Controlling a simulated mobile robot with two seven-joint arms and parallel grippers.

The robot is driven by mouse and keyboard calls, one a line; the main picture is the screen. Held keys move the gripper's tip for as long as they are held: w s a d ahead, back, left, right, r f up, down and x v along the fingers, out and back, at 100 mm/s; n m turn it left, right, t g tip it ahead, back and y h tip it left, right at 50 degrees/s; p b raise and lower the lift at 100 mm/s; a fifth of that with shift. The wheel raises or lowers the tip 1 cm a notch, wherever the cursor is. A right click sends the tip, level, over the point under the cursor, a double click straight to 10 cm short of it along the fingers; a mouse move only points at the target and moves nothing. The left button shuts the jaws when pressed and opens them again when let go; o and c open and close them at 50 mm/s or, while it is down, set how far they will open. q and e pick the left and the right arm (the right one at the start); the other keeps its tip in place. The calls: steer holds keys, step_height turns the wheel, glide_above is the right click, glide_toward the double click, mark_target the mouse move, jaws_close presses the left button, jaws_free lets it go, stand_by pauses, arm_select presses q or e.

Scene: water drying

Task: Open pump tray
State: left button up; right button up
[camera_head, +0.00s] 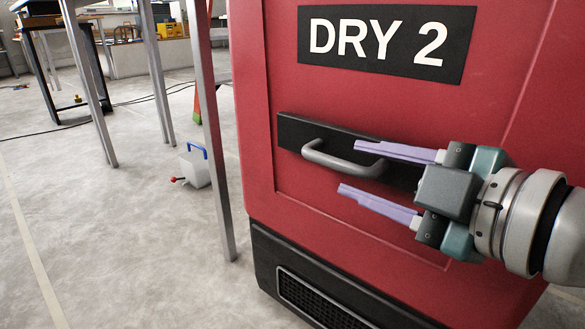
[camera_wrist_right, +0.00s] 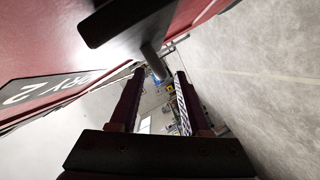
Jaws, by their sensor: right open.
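A red cabinet (camera_head: 400,115) labelled DRY 2 fills the right side of the head view. Its front has a grey bar handle (camera_head: 335,160) on a black plate (camera_head: 292,132). My right gripper (camera_head: 348,166) is open, with one lilac finger above the handle's right part and the other below it. In the right wrist view the handle (camera_wrist_right: 153,62) lies ahead, between or just beyond the tips of the open fingers (camera_wrist_right: 157,80). I cannot tell whether a finger touches it. No pump shows clearly. My left gripper is not in view.
Metal table legs (camera_head: 208,130) stand close to the cabinet's left side. A dark table (camera_head: 55,20) stands at the far left. The concrete floor (camera_head: 110,230) at front left is clear.

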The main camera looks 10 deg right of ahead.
steer(key=shift+b+x, duration=0.7)
steer(key=shift+x, duration=1)
jaws_close()
